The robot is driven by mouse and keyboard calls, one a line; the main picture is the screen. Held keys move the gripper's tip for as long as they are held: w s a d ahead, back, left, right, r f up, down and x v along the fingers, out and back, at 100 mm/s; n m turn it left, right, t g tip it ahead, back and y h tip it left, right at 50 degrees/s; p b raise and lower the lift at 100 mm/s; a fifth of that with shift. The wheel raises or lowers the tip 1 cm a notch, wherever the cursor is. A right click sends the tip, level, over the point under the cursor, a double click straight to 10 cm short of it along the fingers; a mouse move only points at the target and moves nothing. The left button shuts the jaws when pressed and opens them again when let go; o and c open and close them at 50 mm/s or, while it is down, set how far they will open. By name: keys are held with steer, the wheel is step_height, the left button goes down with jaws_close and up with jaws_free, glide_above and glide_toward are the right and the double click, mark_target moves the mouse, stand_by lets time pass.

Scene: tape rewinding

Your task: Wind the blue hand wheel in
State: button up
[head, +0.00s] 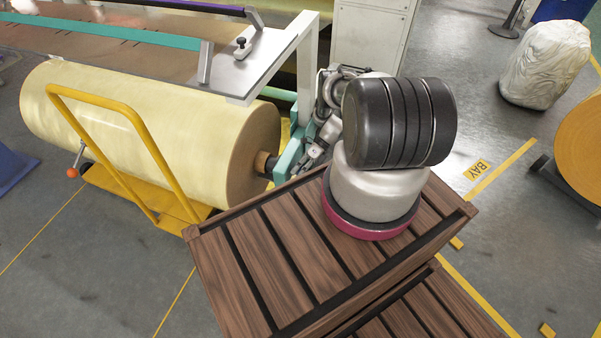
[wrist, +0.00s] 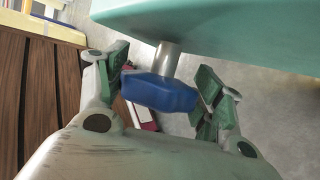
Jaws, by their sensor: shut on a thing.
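The blue hand wheel (wrist: 160,92) sits on a short grey shaft (wrist: 167,60) below a teal bracket (wrist: 215,25) in the wrist view. My gripper (wrist: 163,84) has one green-padded finger on each side of the wheel and is shut on it. In the head view my gripper (head: 322,132) is beside the teal end bracket (head: 290,158) of the big yellow roll (head: 150,125). There the blue wheel is hidden behind my arm and the bracket.
A slatted wooden platform (head: 272,262) lies in front of the roll. A yellow tubular frame (head: 104,103) stands before the roll. A wrapped white bundle (head: 546,66) and an orange roll (head: 583,150) stand at the right. Grey floor at lower left is clear.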

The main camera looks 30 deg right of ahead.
stand_by(0.6)
steer(key=o, duration=1)
steer(key=v, duration=1.2)
steer(key=shift+w+d+f, duration=0.1)
steer(key=shift+d+f, duration=0.05)
steer(key=shift+f, duration=0.05)
